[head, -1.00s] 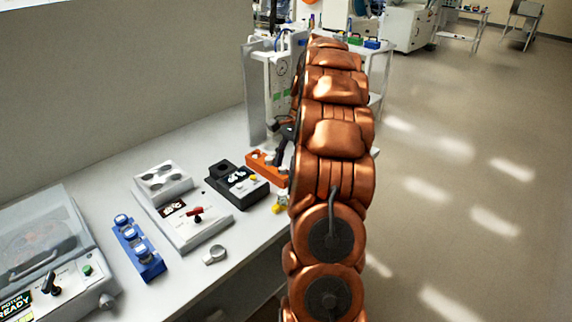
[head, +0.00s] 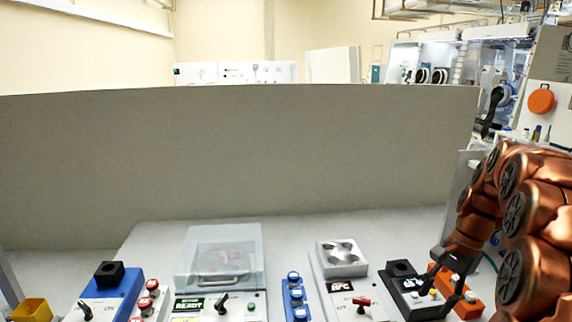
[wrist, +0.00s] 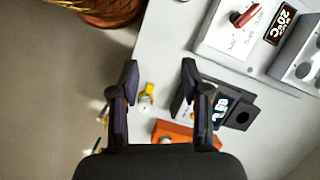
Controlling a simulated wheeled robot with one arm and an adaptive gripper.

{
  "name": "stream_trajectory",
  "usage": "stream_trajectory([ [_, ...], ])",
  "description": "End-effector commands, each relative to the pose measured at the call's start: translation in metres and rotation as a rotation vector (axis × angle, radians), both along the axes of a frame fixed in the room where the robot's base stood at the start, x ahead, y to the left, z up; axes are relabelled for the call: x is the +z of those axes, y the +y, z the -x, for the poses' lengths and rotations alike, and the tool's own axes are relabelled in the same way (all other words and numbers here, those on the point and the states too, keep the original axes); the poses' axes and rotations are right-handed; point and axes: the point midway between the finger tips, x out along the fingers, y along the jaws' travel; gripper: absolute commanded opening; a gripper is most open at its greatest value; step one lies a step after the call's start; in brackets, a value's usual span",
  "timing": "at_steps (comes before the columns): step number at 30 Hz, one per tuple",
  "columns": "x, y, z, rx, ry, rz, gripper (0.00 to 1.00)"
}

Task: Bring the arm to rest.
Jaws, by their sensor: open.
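My copper-coloured arm comes in at the right of the head view and curves down to the bench. My gripper (head: 452,282) is over the bench's right part, by a black device (head: 402,296) and an orange block (head: 468,306). In the wrist view, my gripper (wrist: 160,73) has its two dark fingers well apart with nothing held. A small yellow-and-white item (wrist: 147,95) shows below, between the fingers.
The bench (head: 160,240) also holds a clear-lidded machine (head: 220,262), a blue vial rack (head: 294,300), a white block with round wells (head: 341,258), and a blue device (head: 112,290) at left. A grey partition (head: 240,155) stands behind. Open floor (wrist: 60,90) lies beside the bench.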

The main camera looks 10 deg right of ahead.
Motion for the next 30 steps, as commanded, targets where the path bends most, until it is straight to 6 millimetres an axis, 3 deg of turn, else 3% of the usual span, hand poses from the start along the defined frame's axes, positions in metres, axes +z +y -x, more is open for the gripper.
stream_trajectory([
  [1,0.003,0.019,0.006,0.055,-0.005,0.006,0.47],
  [6,0.011,0.068,0.027,0.226,-0.026,0.030,0.47],
  [15,0.011,0.140,0.082,0.527,-0.057,0.066,0.47],
  [24,-0.001,0.188,0.150,0.825,-0.087,0.104,0.47],
  [30,-0.014,0.206,0.197,1.017,-0.108,0.125,0.47],
])
